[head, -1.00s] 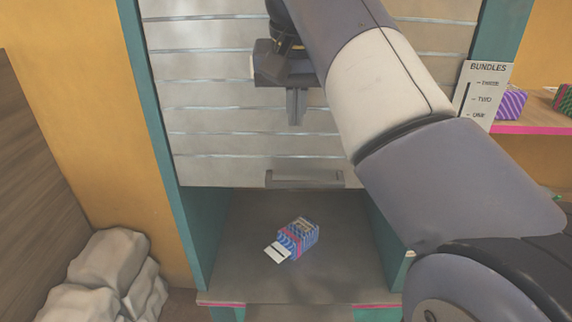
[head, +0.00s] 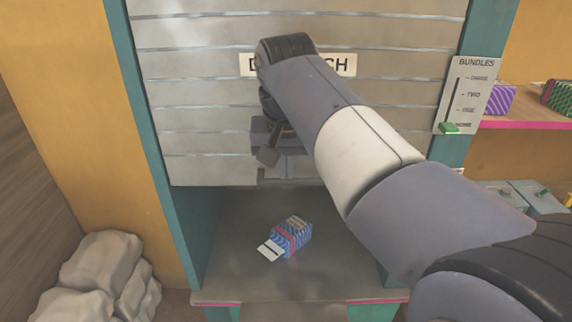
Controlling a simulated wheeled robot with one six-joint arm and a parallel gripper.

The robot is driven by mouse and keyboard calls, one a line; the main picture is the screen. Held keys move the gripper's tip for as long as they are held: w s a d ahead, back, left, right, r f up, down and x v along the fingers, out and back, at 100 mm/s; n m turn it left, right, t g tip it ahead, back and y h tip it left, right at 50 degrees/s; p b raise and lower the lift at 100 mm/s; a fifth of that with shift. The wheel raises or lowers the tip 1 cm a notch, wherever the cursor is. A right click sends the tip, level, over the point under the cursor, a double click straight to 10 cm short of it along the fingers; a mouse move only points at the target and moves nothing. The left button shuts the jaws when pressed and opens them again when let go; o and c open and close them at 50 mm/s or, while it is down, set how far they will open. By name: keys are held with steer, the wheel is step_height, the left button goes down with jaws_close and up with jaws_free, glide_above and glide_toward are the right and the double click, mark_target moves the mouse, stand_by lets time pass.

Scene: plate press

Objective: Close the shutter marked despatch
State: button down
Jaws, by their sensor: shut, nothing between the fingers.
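The shutter (head: 210,120) is a pale slatted panel between teal posts. Its sign (head: 345,65) is half hidden by my arm, with only "D" and "CH" readable, which fits despatch. The shutter is partly down, its lower edge above an open bay. A grey handle bar (head: 285,178) sits along that lower edge, partly hidden behind my gripper. My gripper (head: 268,157) is shut and empty, in front of the shutter just above the handle's left part. I cannot tell whether it touches the handle.
A blue patterned bundle (head: 290,236) with a pink band and white tag lies on the bay floor (head: 225,275) below the shutter. Pale sacks (head: 105,270) are at lower left. A shelf (head: 530,124) is at right.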

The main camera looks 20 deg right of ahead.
step_height(320, 180, down, 39)
steer(key=b, duration=2.3)
steer(key=shift+r+b, duration=0.2)
steer(key=shift+b, duration=0.2)
steer(key=shift+s+f, duration=0.1)
steer(key=shift+f, duration=0.25)
steer(key=shift+s+f, duration=0.1)
steer(key=shift+f, duration=0.05)
steer(key=w+d+p+v, duration=0.1)
steer(key=p+v, duration=0.4)
steer(key=v, duration=0.9)
steer(key=shift+w+a+r, duration=0.15)
steer(key=shift+a+r, duration=0.2)
steer(key=shift+r, duration=0.2)
steer(key=shift+f, duration=0.15)
